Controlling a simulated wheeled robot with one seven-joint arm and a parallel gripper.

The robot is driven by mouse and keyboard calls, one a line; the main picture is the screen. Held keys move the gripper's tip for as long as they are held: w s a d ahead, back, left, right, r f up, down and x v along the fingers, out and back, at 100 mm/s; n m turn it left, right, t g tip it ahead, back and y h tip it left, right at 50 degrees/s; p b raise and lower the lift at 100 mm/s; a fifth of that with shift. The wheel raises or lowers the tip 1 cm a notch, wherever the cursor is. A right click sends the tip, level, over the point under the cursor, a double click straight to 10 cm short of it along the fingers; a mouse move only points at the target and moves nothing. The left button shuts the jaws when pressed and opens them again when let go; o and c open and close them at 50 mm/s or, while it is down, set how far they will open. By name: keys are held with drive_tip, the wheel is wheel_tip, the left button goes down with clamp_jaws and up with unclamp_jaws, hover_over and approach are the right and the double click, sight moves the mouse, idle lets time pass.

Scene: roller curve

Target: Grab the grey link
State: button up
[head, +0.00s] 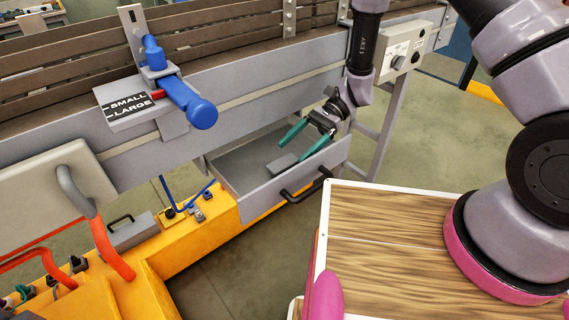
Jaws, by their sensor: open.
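A dark grey flat piece, seemingly the grey link (282,164), lies in the open grey drawer (266,195), near its front wall. My gripper (293,151) has teal fingers and reaches over the drawer from the upper right. Its fingers are spread apart and nothing shows between them. The fingertips are just above and to the right of the grey piece in the picture. I cannot tell their exact height above it or whether they touch it.
The drawer's black handle (306,184) sticks out at the front. Above runs a grey conveyor frame (250,90) with a blue lever (185,100) and a SMALL/LARGE sign (128,104). Floor shows below the drawer.

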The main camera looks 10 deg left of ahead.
sight(278, 165)
drive_tip(key=shift+x, duration=2.75)
clamp_jaws()
